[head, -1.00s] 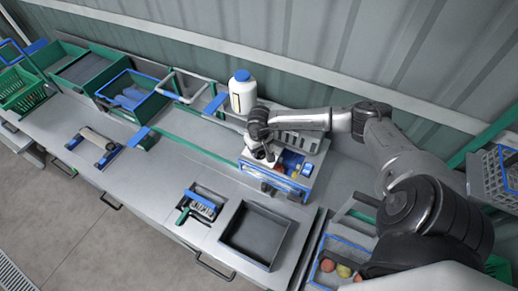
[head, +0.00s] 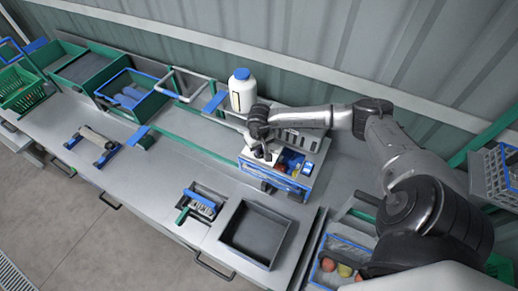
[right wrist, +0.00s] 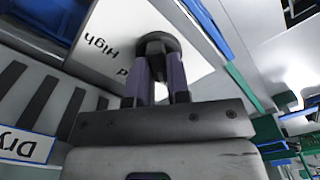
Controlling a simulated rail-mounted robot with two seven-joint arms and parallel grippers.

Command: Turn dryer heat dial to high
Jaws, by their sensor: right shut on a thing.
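The dryer (head: 303,186) is a pale box with a blue-edged open front, standing on the bench at centre right. Some coloured produce shows inside it. In the right wrist view its heat dial (right wrist: 157,42) is a dark round knob on a white panel. The word "High" (right wrist: 101,46) is upside down to the left of the dial, with another label partly hidden. My right gripper (head: 262,153) is at the dryer's top left; in the right wrist view its two purple fingers (right wrist: 160,75) are shut on the dial. The dial's pointer position cannot be made out. My left gripper is not in view.
A white bottle with a blue cap (head: 242,91) stands close behind the dryer's left side. In front are a dark empty tray (head: 228,240) and a brush in a recess (head: 200,206). Green crates (head: 98,97) stand at left.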

